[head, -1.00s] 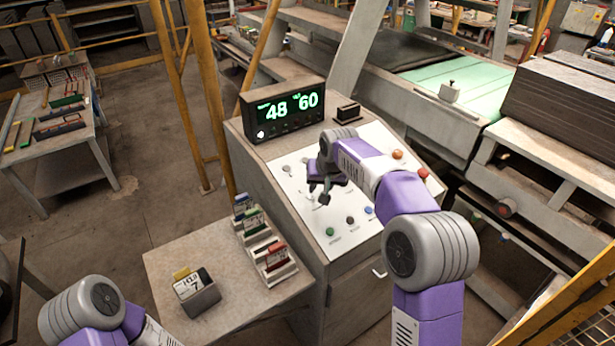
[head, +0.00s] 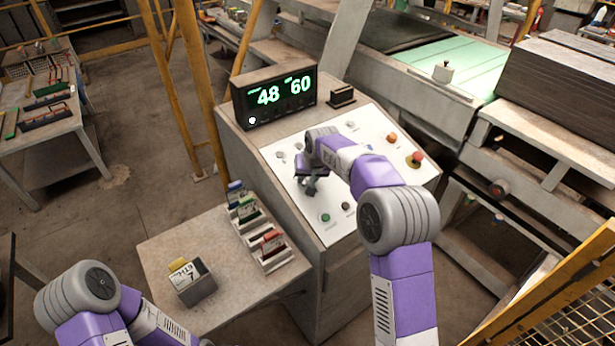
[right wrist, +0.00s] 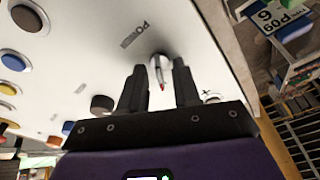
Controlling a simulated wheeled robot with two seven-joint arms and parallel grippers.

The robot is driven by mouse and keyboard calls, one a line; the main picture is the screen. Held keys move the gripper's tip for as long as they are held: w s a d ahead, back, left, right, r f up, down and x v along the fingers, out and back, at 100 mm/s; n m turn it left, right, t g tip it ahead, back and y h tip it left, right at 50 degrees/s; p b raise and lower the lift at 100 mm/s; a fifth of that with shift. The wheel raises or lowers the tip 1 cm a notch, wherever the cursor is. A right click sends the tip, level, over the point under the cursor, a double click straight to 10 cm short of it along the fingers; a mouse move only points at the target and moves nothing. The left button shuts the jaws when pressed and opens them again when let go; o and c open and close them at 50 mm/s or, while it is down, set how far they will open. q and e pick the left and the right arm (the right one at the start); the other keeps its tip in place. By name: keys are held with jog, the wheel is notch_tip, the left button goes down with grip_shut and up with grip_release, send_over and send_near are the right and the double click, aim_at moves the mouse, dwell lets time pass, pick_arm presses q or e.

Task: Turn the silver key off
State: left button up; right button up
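The silver key (right wrist: 160,70) stands on the white control panel (right wrist: 70,50), with a red mark on its lower end and partly cut-off "PO…" lettering beside it in the right wrist view. My right gripper (right wrist: 160,88) is open, its two black fingers on either side of the key with gaps showing; whether their tips reach its depth I cannot tell. In the head view my right gripper (head: 308,186) is over the left part of the panel and hides the key. My left gripper is out of view; only part of that arm shows.
A black display (head: 275,95) reads 48 and 60. Round buttons sit on the panel, including green (head: 325,217), orange (head: 391,138) and a red knob (head: 416,158). A side table (head: 225,240) with card holders stands left of the console. A yellow post (head: 190,90) rises behind.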

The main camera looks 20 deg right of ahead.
jog(key=shift+w, duration=0.1)
grip_shut()
jog(key=shift+n, duration=0.4)
jog(key=n+y+p, duration=0.1)
jog(key=n, duration=0.4)
jog(key=shift+n, duration=0.3)
jog(key=n, duration=0.3)
jog(key=n+p, duration=0.1)
jog(key=n, duration=0.2)
jog(key=shift+f+g+y, duration=0.1)
jog(key=shift+g+y, duration=0.2)
jog(key=shift+g, duration=0.1)
grip_release()
